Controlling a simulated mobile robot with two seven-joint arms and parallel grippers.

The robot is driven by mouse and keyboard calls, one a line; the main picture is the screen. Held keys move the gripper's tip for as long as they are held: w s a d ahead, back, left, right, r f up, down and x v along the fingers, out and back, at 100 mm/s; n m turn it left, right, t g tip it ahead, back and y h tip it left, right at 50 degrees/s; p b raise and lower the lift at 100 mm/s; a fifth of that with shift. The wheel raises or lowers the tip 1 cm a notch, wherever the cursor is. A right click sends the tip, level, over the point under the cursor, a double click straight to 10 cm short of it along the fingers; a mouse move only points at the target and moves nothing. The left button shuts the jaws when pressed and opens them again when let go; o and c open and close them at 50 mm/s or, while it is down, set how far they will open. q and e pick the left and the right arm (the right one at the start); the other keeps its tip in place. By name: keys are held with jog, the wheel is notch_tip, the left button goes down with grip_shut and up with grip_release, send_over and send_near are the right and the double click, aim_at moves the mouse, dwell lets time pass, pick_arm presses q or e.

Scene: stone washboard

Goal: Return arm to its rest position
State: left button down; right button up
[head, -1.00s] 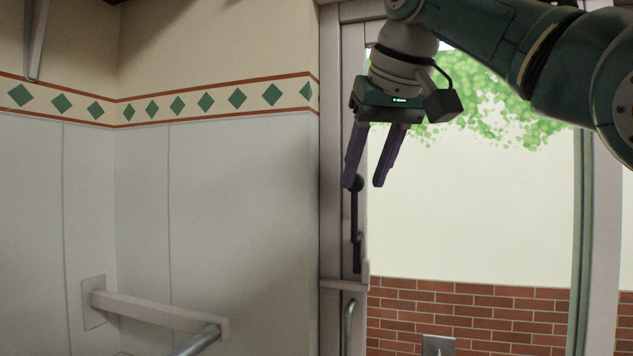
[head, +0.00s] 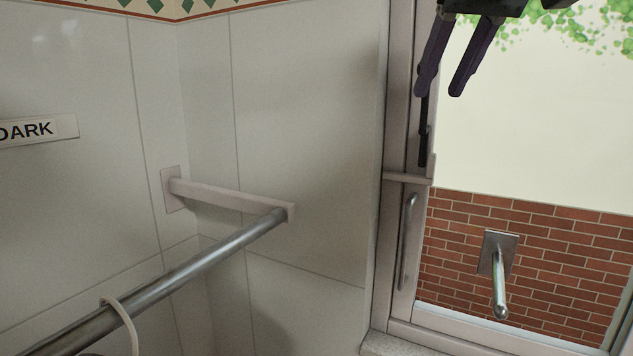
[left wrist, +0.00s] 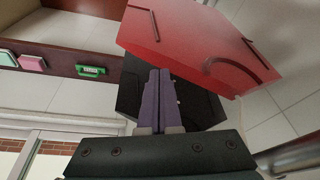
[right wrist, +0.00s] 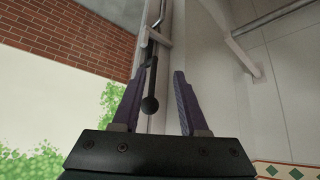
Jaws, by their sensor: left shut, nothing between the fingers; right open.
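My right gripper (head: 440,94) shows at the top of the head view, pointing down, with its two purple fingers apart and nothing between them. It hangs in front of the window frame (head: 400,90). One finger overlaps the top of a dark latch lever (head: 423,146); I cannot tell whether they touch. In the right wrist view the right gripper (right wrist: 158,74) is open, and the lever's round knob (right wrist: 150,104) shows between the fingers. My left gripper (left wrist: 160,72) is outside the head view. In the left wrist view its fingers are together and empty.
A metal rail (head: 200,258) on a wall bracket (head: 230,198) crosses the lower left. A metal fixture (head: 498,262) is on the brick wall (head: 560,250) beyond the window. A red angular object (left wrist: 195,45) and a black one (left wrist: 197,103) are close to the left fingers.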

pick_arm(q)
notch_tip(320, 180, up, 3)
jog(key=shift+a+f+p, duration=0.1)
jog(key=shift+p, duration=1.1)
notch_tip(320, 180, up, 2)
jog(key=shift+r+p, duration=0.15)
jog(key=shift+p, duration=0.9)
pick_arm(e)
jog(key=s+f+n+g, duration=0.1)
jog(key=s+f, duration=0.7)
jog(key=f, duration=0.2)
jog(key=s+f+g, duration=0.1)
jog(key=s+f, duration=0.6)
jog(key=f, duration=0.3)
pick_arm(q)
notch_tip(320, 180, up, 3)
jog(key=p, duration=0.3)
jog(key=shift+r, duration=0.15)
pick_arm(e)
jog(key=s+d+f+g, duration=0.1)
jog(key=s+d+g, duration=0.1)
jog(key=s, duration=1.8)
jog(key=shift+s+d+f, duration=0.2)
jog(key=shift+s+d, duration=0.05)
jog(key=shift+s, duration=0.15)
